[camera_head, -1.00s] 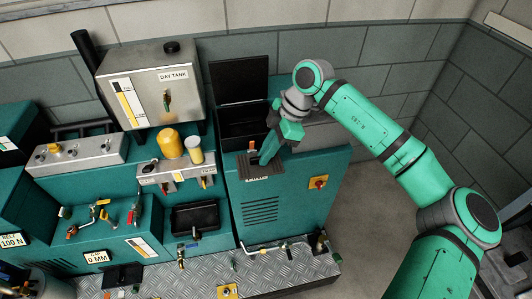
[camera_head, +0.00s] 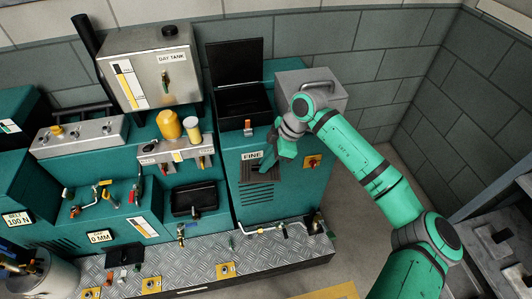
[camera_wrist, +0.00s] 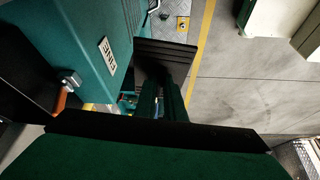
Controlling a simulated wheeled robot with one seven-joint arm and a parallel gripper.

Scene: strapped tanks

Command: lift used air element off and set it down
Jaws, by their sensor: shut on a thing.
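The used air element (camera_head: 260,173) appears as a dark, ribbed flat panel in front of the teal cabinet, below the FINE label. It also shows in the wrist view as a dark slatted panel (camera_wrist: 165,58) beyond the fingers. My gripper (camera_head: 278,168) is shut on its edge; the fingers also show in the wrist view (camera_wrist: 162,100). The element looks held off the cabinet front, though the exact gap is unclear. The open black housing (camera_head: 243,106) with its raised lid (camera_head: 236,62) is behind and above my gripper.
The teal cabinet (camera_head: 285,205) has an orange latch (camera_head: 248,127) and a red-yellow switch (camera_head: 312,162). A grey box with a handle (camera_head: 318,88) stands at the back right. A tread-plate deck (camera_head: 205,262) with valves and pipes lies below.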

